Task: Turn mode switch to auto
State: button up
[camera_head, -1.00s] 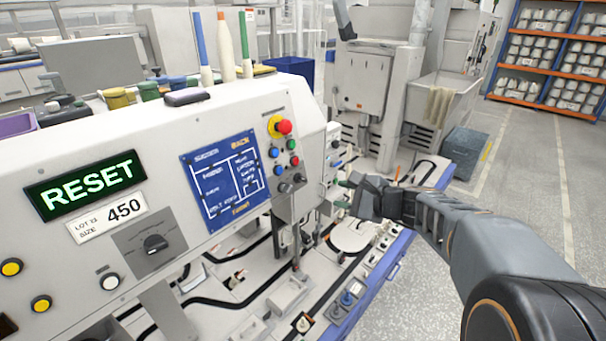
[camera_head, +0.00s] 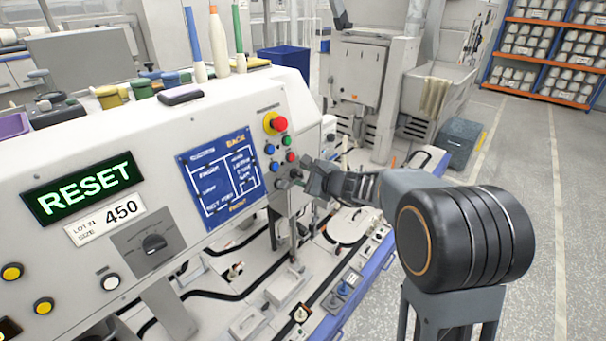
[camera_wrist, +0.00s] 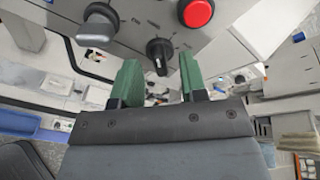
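My gripper (camera_head: 306,177) is at the lower right of the button panel, close to its small knobs. In the wrist view its two green fingers (camera_wrist: 159,66) are apart, with a small black selector knob (camera_wrist: 160,50) showing between their tips. I cannot tell whether the fingers touch it. A grey knob (camera_wrist: 97,24) lies left of it and a red button (camera_wrist: 196,12) to its right. In the head view one small knob (camera_head: 282,184) shows left of my gripper. No mode label is readable.
The white machine face carries a green RESET display (camera_head: 85,187), a blue screen (camera_head: 222,176) and a red emergency button (camera_head: 278,123) above the small buttons. The machine bed (camera_head: 285,290) with tracks lies below. Open floor (camera_head: 525,190) is on the right.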

jog(key=shift+w+a+f, duration=0.1)
jog(key=shift+w+a, duration=0.15)
jog(key=shift+a, duration=0.05)
grip_shut()
dwell(0.3)
